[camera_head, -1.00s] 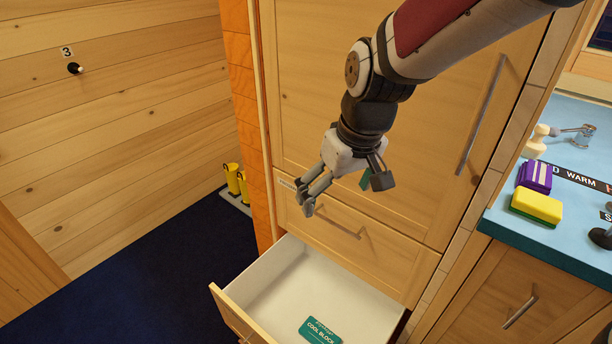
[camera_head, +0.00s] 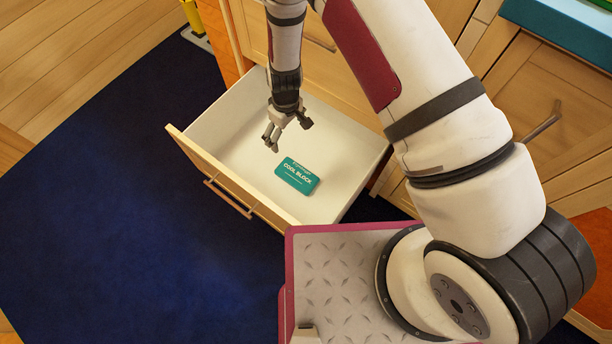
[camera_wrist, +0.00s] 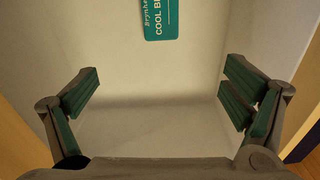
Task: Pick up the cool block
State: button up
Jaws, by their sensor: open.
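The cool block (camera_head: 297,176) is a flat teal slab with white lettering. It lies on the white floor of the open drawer (camera_head: 222,128), toward the drawer's front. In the wrist view the cool block (camera_wrist: 172,18) shows at the top edge, partly cut off, beyond the fingertips. My gripper (camera_head: 286,134) is open and empty. It points down over the drawer, up and to the left of the block in the head view, apart from it. In the wrist view the two fingers of my gripper (camera_wrist: 160,95) stand wide apart with bare drawer floor between them.
The drawer's wooden front (camera_head: 230,180) carries a bar handle. Cabinet fronts (camera_head: 560,110) stand behind and to the right. Dark blue carpet (camera_head: 100,220) lies open at left. Yellow objects (camera_head: 192,15) stand at the top left. Apart from the block, the drawer looks empty.

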notch_tip(320, 180, down, 11)
jog(key=s+d+b, duration=0.2)
jog(key=s, duration=0.1)
jog(key=b, duration=0.3)
send_over(297, 174)
jog(key=shift+n+h, duration=0.3)
jog(key=shift+n, duration=0.1)
notch_tip(297, 174, down, 8)
jog(key=shift+s+r, duration=0.1)
jog(key=shift+r, duration=0.15)
jog(key=shift+f+b, duration=1.4)
jog(key=shift+f, duration=1.55)
jog(key=shift+r, duration=0.1)
jog(key=c, duration=1.6)
